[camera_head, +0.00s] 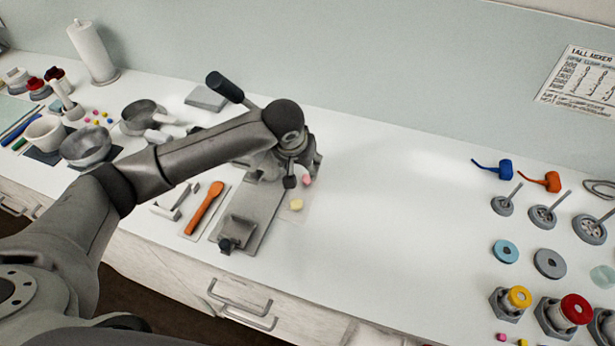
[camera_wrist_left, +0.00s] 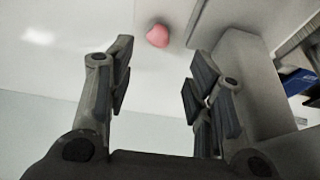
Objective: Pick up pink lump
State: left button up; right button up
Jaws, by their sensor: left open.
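The pink lump (camera_head: 307,180) lies on the worktop, on or beside a pale mat, partly hidden by my left gripper (camera_head: 301,176). In the left wrist view the pink lump (camera_wrist_left: 157,35) shows between and beyond the fingertips, apart from both. My left gripper (camera_wrist_left: 160,76) is open and empty in that view. My right gripper is in neither view.
The worktop (camera_head: 400,220) to the right is clear.

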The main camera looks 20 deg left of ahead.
aim_at(307, 176)
pick_arm(q)
jog(key=shift+x, duration=1.15)
jog(key=shift+w+d+f+p, duration=0.15)
jog(key=shift+w+f+p, duration=0.15)
jog(key=shift+f+p, duration=0.15)
jog(key=p+x, duration=0.1)
jog(key=x, duration=0.2)
jog(key=shift+w+r, duration=0.1)
jog(key=shift+w+f, duration=0.2)
jog(key=shift+f, duration=0.4)
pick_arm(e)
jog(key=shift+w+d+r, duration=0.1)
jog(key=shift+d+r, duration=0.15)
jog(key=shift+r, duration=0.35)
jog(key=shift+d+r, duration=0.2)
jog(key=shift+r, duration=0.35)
pick_arm(q)
jog(key=c, duration=0.6)
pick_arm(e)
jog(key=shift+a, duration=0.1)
